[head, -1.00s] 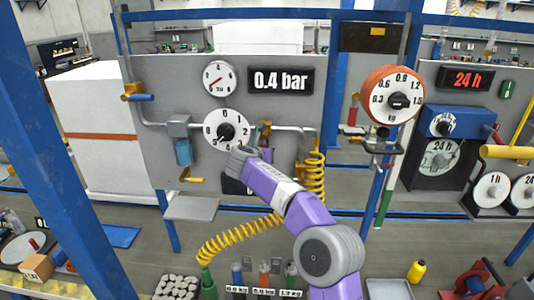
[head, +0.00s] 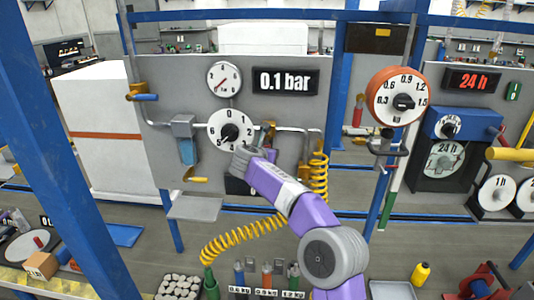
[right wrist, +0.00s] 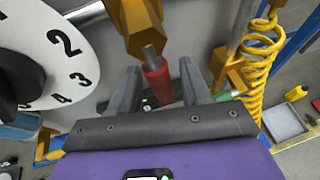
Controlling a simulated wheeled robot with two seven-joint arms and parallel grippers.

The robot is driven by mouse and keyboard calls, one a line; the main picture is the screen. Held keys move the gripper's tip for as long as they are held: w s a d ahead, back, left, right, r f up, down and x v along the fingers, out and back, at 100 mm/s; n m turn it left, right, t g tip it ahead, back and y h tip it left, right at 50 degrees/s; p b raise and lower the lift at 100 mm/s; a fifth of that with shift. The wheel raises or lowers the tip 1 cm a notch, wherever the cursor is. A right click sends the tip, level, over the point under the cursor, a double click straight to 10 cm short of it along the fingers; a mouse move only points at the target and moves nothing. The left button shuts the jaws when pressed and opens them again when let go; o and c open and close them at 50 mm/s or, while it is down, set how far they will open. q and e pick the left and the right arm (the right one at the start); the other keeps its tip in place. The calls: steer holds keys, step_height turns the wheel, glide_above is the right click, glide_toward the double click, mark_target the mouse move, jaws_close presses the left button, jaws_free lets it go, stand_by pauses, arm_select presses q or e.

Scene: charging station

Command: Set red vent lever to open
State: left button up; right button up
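The red vent lever (right wrist: 157,80) hangs from an orange-yellow valve body (right wrist: 141,26) in the right wrist view. My right gripper (right wrist: 157,88) is open, with one finger on each side of the red grip and a visible gap at the left finger. Whether the other finger touches it, I cannot tell. In the head view my right gripper (head: 243,160) is just below the numbered dial (head: 218,118), and the lever is hidden there. The display (head: 286,81) reads 0.1 bar. The small round gauge (head: 224,78) is above the dial. My left gripper is not in view.
A yellow coiled hose (head: 319,178) hangs right of my gripper; it also shows in the right wrist view (right wrist: 257,60). A yellow-handled valve (head: 196,180) is at the panel's lower left. A grey shelf (head: 195,208) juts out below.

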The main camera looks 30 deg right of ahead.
steer(key=v, duration=0.7)
steer(key=shift+s+a+b, duration=0.2)
steer(key=shift+b, duration=0.2)
steer(key=shift+r, duration=0.1)
